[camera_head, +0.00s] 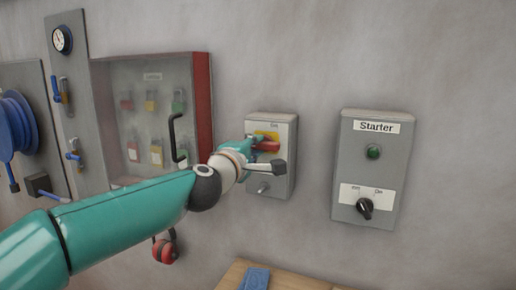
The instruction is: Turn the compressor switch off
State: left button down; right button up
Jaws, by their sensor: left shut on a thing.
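A grey switch box (284,182) is on the wall at the centre, with a red handle (267,146) on a yellow plate (262,134) and small lettering above it that seems to read ON. My left gripper (262,155) is at the front of this box, shut on the red handle. My wrist and fingers hide part of the handle, so I cannot tell its exact angle. A small metal stub (263,188) shows low on the box. My right gripper is not in view.
To the right is a grey Starter box (346,150) with a green lamp (373,152) and a black knob (365,209). To the left is a red-edged padlock cabinet (203,100) with a black handle (174,138). Below is a wooden surface (290,281) with a blue item (256,279).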

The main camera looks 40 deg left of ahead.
pick_arm(q)
jog(key=shift+a+r, duration=0.15)
jog(key=c, duration=1.3)
grip_release()
jog(key=shift+o, duration=1.3)
jog(key=shift+w+f, duration=0.15)
jog(key=shift+f, duration=0.05)
jog(key=v, duration=1.2)
jog(key=shift+f, duration=0.15)
